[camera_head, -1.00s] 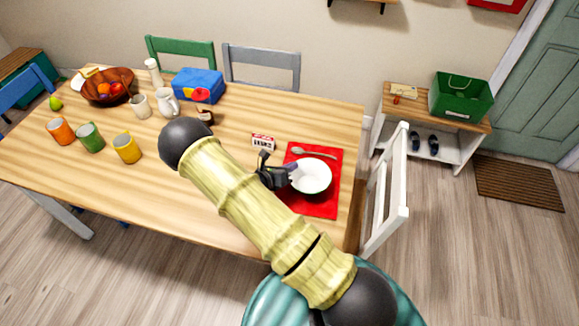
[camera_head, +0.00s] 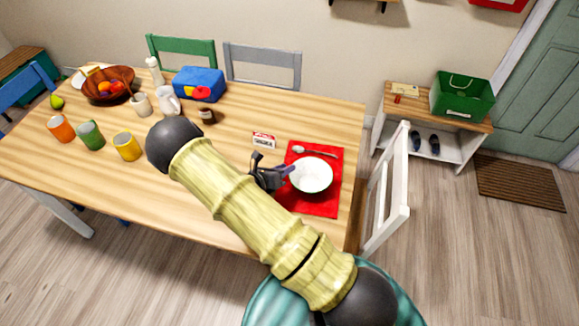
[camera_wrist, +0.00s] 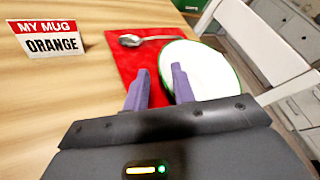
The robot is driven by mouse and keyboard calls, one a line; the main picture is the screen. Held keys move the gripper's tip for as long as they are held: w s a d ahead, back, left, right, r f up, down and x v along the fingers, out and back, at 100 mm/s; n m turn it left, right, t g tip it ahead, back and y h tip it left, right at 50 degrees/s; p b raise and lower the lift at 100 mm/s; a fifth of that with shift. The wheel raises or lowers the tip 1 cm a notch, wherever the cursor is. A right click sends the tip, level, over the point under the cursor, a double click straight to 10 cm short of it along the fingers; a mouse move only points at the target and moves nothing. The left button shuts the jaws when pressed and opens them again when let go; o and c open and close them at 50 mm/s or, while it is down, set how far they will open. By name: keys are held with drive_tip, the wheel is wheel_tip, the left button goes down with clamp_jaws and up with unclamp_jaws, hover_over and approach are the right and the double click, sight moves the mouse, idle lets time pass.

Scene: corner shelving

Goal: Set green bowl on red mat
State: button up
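The green bowl (camera_head: 312,176), white inside with a green rim, sits upright on the red mat (camera_head: 318,207) near the table's right end. In the wrist view the bowl (camera_wrist: 212,72) is at upper right, on the red mat (camera_wrist: 135,63). My gripper (camera_head: 289,172) is at the bowl's left side in the head view. In the wrist view my gripper (camera_wrist: 160,77) has its two fingers apart with nothing held between them. The right finger overlaps the bowl's left edge in the picture; whether it touches cannot be told.
A spoon (camera_head: 314,152) lies on the mat behind the bowl. A "MY MUG ORANGE" card (camera_wrist: 51,38) stands left of the mat. A white chair (camera_head: 387,196) is at the table's right end. Mugs (camera_head: 126,146) and a blue box (camera_head: 198,84) stand farther left.

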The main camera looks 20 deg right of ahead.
drive_tip(key=v, duration=0.9)
drive_tip(key=shift+b, duration=0.45)
drive_tip(key=shift+d+f, duration=0.1)
drive_tip(key=s+d+r+m+g+y, duration=0.25)
drive_tip(key=s+r+m+g, duration=0.2)
drive_tip(key=m, duration=0.35)
drive_tip(key=s+d+r+m+g+y, duration=0.2)
drive_tip(key=s+r+m+g+y, duration=0.1)
drive_tip(key=s+m, duration=0.4)
drive_tip(key=s+r+m+t+y, duration=0.3)
drive_tip(key=r+m+y, duration=0.3)
drive_tip(key=m, duration=0.8)
wheel_tip(320, 180, up, 3)
drive_tip(key=shift+r+m+t+y, duration=0.25)
drive_tip(key=shift+m+t+y, duration=0.1)
drive_tip(key=shift+t, duration=0.1)
